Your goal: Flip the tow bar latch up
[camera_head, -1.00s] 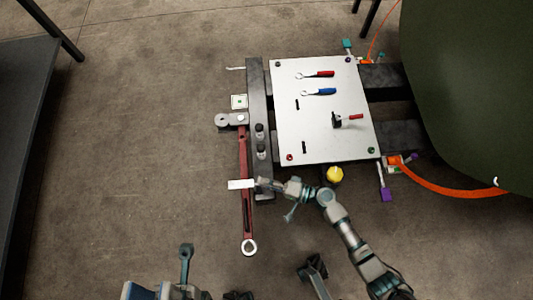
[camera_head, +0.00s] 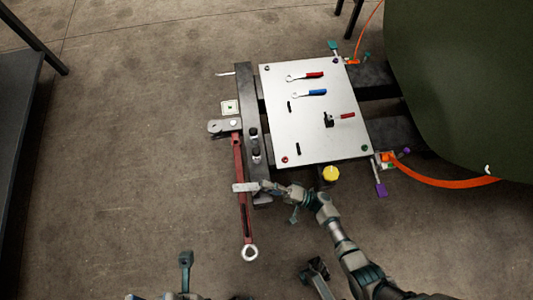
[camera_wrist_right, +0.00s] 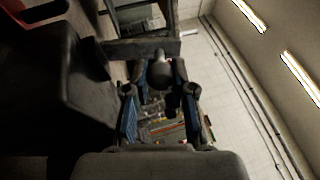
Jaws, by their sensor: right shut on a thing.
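The tow bar (camera_head: 239,160) is a long dark red bar with a pale ring at its near end, lying along the left side of the frame in the head view. A flat pale grey plate (camera_head: 243,187), apparently the latch, crosses the bar. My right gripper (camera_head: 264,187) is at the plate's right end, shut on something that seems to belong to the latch. In the right wrist view its blue-sided fingers (camera_wrist_right: 160,92) flank a dark rounded piece (camera_wrist_right: 160,73). The exact contact is too small to tell.
A white board (camera_head: 313,112) with a red-handled and a blue-handled wrench lies right of the bar. A yellow knob (camera_head: 331,174) stands near my right forearm. An orange hose (camera_head: 445,184) runs to the right. The floor left of the bar is clear.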

